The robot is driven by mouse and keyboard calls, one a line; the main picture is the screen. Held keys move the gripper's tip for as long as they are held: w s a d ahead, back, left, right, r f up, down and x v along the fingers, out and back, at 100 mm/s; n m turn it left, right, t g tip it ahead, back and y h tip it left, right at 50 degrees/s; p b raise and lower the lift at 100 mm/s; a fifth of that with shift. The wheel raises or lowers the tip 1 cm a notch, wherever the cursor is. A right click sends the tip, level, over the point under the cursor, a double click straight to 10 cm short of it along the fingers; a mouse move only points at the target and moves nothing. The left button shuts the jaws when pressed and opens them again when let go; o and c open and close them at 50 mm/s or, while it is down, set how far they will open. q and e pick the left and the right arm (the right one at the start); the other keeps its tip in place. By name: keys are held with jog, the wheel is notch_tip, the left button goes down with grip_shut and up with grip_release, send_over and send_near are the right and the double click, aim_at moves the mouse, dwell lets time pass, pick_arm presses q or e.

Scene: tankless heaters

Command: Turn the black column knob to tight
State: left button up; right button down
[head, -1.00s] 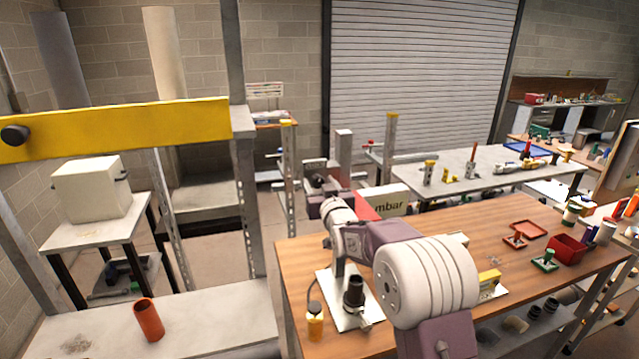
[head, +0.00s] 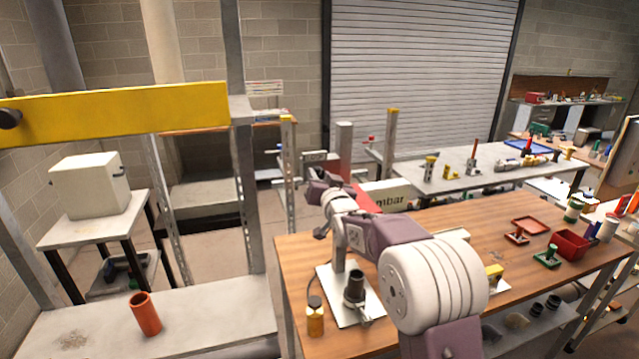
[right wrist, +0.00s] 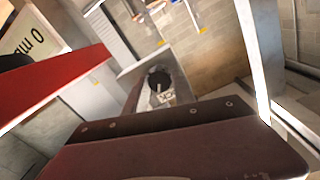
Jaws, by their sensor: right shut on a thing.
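The black knob (right wrist: 158,80) shows in the middle of the right wrist view, round and dark, on a grey column part, with a pale pointer and a small label below it whose text I cannot read. My right gripper (head: 316,186) reaches away over the far left edge of the wooden bench in the head view. It is shut on the knob, as far as I can tell. The knob is too small and covered to make out in the head view. My left gripper is not in view.
A box marked mbar (head: 390,196) with a red part stands close right of my right gripper. Grey posts (head: 344,150) rise nearby. The wooden bench (head: 440,225) lies below my arm. A yellow beam (head: 120,112) crosses the left side.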

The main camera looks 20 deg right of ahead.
jog(key=m+b, duration=0.1)
jog(key=m, duration=0.2)
jog(key=shift+m, duration=0.3)
jog(key=m, duration=0.3)
jog(key=shift+d+m, duration=0.1)
jog(key=shift+m, duration=0.2)
jog(key=m+p, duration=0.1)
jog(key=m, duration=0.2)
jog(key=shift+r, duration=0.1)
jog(key=m+p, duration=0.2)
jog(key=m, duration=0.3)
jog(key=shift+y, duration=0.3)
jog(key=shift+m, duration=0.3)
jog(key=c, duration=1)
grip_release()
jog(key=shift+c, duration=0.2)
